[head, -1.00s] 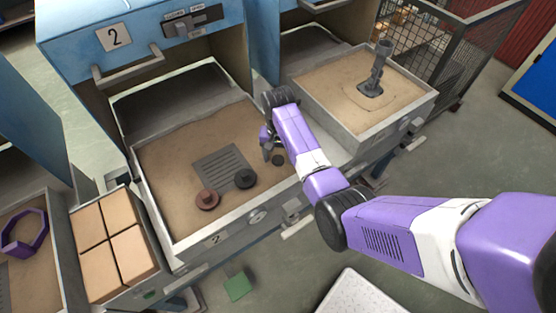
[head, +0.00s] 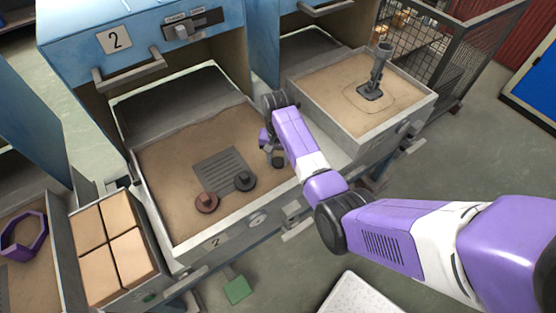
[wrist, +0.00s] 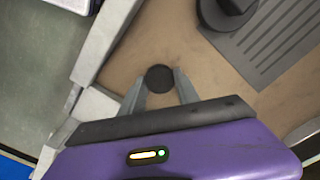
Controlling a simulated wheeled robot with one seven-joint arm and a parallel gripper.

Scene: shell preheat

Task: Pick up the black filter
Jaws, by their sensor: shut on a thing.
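The black filter (wrist: 159,78) is a small dark round piece, seen between my two fingertips in the wrist view. In the head view the black filter (head: 278,162) is a small dark spot at the right side of the sand-filled drawer marked 2. My gripper (wrist: 160,84) points down over the sand and is shut on the filter. In the head view my gripper (head: 276,153) is partly hidden by its own purple wrist. I cannot tell whether the filter touches the sand.
A dark knobbed disc (head: 245,181) and a reddish-brown one (head: 206,202) lie at a slotted grey plate (head: 222,164) in the same drawer (head: 190,250). The drawer wall is close to my gripper. A second sand box (head: 345,135) with a grey upright part (head: 376,75) stands right.

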